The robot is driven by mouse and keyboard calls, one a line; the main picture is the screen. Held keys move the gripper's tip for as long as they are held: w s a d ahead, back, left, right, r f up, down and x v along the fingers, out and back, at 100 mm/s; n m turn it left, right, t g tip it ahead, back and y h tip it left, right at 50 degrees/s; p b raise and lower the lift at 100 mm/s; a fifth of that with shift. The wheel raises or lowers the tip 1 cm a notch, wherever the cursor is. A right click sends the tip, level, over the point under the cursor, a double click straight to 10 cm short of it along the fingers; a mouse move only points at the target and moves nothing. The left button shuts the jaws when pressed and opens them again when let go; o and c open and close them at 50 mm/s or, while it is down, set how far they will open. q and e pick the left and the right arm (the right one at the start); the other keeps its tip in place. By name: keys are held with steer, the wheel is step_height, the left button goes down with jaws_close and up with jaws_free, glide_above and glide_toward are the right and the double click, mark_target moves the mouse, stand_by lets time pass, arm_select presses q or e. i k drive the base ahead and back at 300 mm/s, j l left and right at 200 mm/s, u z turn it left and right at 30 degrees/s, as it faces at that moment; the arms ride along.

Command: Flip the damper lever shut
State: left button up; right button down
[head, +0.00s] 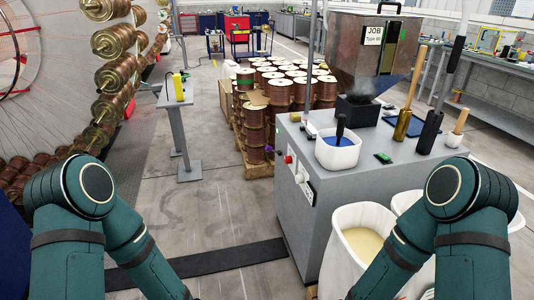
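A grey cabinet (305,202) stands right of centre with upright handles on its top. One is a wooden handle on a brass-coloured body (407,115). Beside it is a long black handle on a black body (431,130). I cannot tell which of these, if any, is the damper lever. A metal hopper (350,50) marked JOB stands behind them, with a dark, smoky haze over a black box (357,110) below it. My two arms come in at the lower left and lower right. Both grippers are below the picture, out of view.
On the cabinet, a white tub (337,155) holds blue material and a dark-handled tool. A white cup (454,140) holds a wooden-handled tool. White sacks (345,265) stand in front at the lower right. A narrow stand (178,125) is at left; the floor between is clear.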

mark_target(268, 148)
steer(key=i+j+z, duration=0.3)
steer(key=i+j, duration=0.6)
steer(key=i, duration=0.35)
steer(key=i+j+z, duration=0.3)
steer(key=i+j, duration=0.8)
steer(key=j, duration=0.05)
